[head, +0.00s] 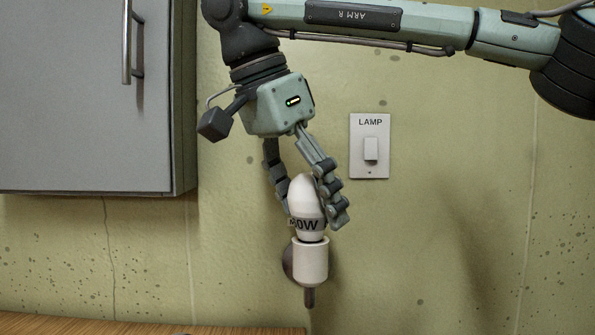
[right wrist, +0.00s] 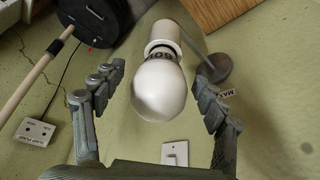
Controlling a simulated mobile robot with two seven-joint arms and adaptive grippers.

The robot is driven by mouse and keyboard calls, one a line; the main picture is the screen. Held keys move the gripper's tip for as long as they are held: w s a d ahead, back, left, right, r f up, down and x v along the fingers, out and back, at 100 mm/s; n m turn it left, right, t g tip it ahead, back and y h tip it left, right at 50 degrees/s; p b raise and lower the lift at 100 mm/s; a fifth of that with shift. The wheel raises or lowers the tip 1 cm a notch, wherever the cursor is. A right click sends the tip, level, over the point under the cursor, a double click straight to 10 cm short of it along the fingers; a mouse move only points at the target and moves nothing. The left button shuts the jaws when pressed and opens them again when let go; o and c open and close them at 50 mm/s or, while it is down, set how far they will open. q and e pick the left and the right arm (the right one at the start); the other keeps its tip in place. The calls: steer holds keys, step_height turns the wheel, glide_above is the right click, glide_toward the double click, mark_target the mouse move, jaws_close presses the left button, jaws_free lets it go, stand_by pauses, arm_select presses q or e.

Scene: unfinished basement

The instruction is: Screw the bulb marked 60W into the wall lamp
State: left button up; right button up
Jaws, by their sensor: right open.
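The white bulb (head: 304,190) stands upright with its base down at the mouth of the wall lamp's white socket (head: 311,263). Its dark marking is partly hidden by a finger; "0W" shows. A thin dark gap line shows between bulb and socket; how deep the thread sits cannot be told. My right gripper (head: 312,206) is open, pointing down, with its fingers around the bulb. In the right wrist view the bulb (right wrist: 159,92) lies between the open fingers (right wrist: 158,80), with space on both sides. The socket (right wrist: 164,34) is beyond it. My left gripper is not in view.
A switch labelled LAMP (head: 370,147) is on the wall right of the gripper. A grey cabinet (head: 85,95) hangs at left. A wooden top (head: 130,326) runs along the bottom left. The right wrist view shows a small wall plate (right wrist: 36,135) and a dark round object (right wrist: 95,18).

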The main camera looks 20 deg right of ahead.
steer(key=v, duration=1.1)
steer(key=shift+r, duration=0.2)
steer(key=shift+s+f, duration=0.1)
steer(key=x, duration=1.1)
steer(key=shift+f, duration=0.25)
steer(key=shift+d+f+n, duration=0.15)
steer(key=shift+f+n, duration=0.1)
steer(key=shift+n, duration=0.25)
steer(key=n+t+y, duration=0.1)
steer(key=n+t, duration=0.1)
steer(key=n, duration=0.2)
steer(key=shift+r, duration=0.1)
